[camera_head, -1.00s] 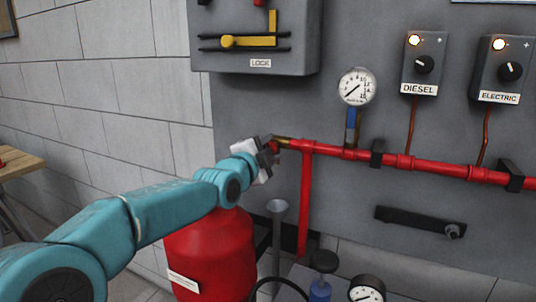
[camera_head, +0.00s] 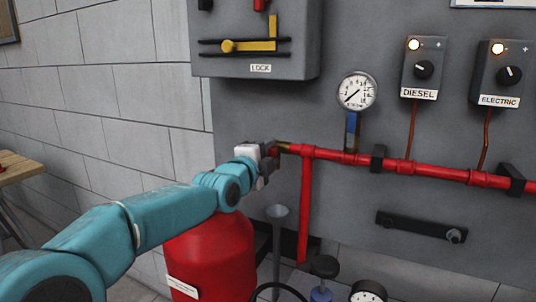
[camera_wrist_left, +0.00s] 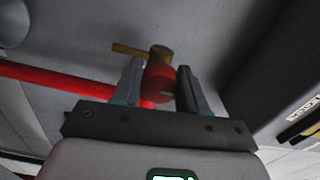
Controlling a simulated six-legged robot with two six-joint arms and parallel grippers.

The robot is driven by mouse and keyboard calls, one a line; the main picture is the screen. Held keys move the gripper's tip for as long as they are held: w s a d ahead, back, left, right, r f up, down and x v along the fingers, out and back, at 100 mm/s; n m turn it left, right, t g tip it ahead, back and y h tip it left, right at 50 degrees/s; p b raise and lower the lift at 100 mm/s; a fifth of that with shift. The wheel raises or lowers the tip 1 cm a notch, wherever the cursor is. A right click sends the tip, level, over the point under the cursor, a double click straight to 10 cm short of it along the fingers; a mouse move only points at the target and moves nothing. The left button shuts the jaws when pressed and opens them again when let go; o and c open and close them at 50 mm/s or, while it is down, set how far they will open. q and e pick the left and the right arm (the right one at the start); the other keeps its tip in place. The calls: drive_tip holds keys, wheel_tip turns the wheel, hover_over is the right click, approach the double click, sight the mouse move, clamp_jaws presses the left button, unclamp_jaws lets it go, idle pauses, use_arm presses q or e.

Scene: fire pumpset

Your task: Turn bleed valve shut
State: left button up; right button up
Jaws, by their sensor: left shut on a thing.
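The bleed valve (camera_head: 284,147) is a small brass fitting at the left end of the red pipe. It also shows in the left wrist view (camera_wrist_left: 161,52) as a brass body with a red part (camera_wrist_left: 159,82) below it. My left gripper (camera_head: 271,152) is at the valve at that pipe end. In the left wrist view my left gripper (camera_wrist_left: 159,76) has its two fingers on either side of the red part, shut on it. In the head view the gripper hides most of the valve. My right gripper is in neither view.
The red pipe (camera_head: 430,168) runs right along the grey panel, below a pressure gauge (camera_head: 356,91) and the DIESEL (camera_head: 424,68) and ELECTRIC (camera_head: 503,73) boxes.

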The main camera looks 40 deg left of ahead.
use_arm(q)
drive_tip(key=o, duration=1)
drive_tip(key=shift+o, duration=0.2)
drive_tip(key=b+v, duration=0.2)
drive_tip(key=v, duration=1.4)
drive_tip(key=shift+s+b, duration=0.2)
drive_tip(key=shift+b, duration=0.1)
